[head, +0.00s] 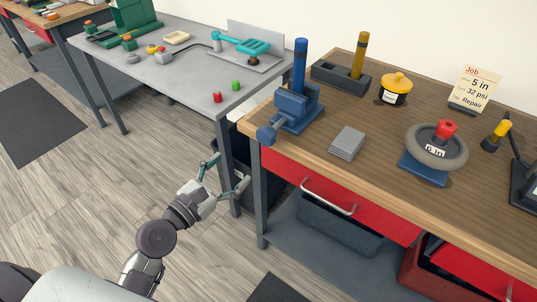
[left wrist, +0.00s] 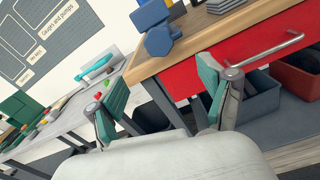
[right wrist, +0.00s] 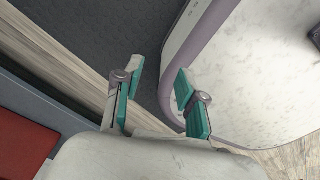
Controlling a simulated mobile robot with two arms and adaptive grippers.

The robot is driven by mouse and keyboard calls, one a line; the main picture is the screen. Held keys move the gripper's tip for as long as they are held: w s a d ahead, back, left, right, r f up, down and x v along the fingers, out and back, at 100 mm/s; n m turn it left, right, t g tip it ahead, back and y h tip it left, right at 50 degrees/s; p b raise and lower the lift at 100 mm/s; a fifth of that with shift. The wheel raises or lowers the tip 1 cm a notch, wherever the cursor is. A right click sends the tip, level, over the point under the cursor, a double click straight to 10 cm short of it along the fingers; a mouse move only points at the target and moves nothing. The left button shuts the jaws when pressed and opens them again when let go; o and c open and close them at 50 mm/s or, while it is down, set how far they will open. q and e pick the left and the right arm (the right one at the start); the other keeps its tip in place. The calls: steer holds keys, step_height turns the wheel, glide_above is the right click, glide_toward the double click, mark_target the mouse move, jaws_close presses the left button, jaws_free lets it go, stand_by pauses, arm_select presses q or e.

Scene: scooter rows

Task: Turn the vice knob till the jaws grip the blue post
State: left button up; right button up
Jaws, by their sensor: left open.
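The blue vice (head: 293,108) stands at the left front corner of the wooden bench. My right gripper (right wrist: 160,69) is open and empty, away from the vice.
A grey block stack (head: 348,143) lies right of the vice. A dark holder (head: 325,74) with a yellow post (head: 359,55) stands behind. The red drawer (head: 290,172) with its handle (head: 328,197) is under the bench. A grey table (head: 190,82) adjoins at left.

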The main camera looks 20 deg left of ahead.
arm_select(q)
steer(key=p, duration=0.1)
glide_toward(263, 138)
steer(key=w, duration=0.2)
steer(key=x, duration=0.7)
steer(key=shift+w+d+r+p, duration=0.1)
steer(key=shift+w+d+p, duration=0.05)
steer(key=shift+d+p, duration=0.25)
steer(key=shift+w+d, duration=0.3)
steer(key=shift+w, duration=0.35)
arm_select(e)
steer(key=shift+w+a+r, duration=0.3)
steer(key=shift+w+r, duration=0.15)
steer(key=shift+r, duration=0.3)
arm_select(q)
steer(key=shift+c, duration=0.3)
steer(key=c, duration=1.1)
arm_select(e)
steer(key=shift+r, duration=0.1)
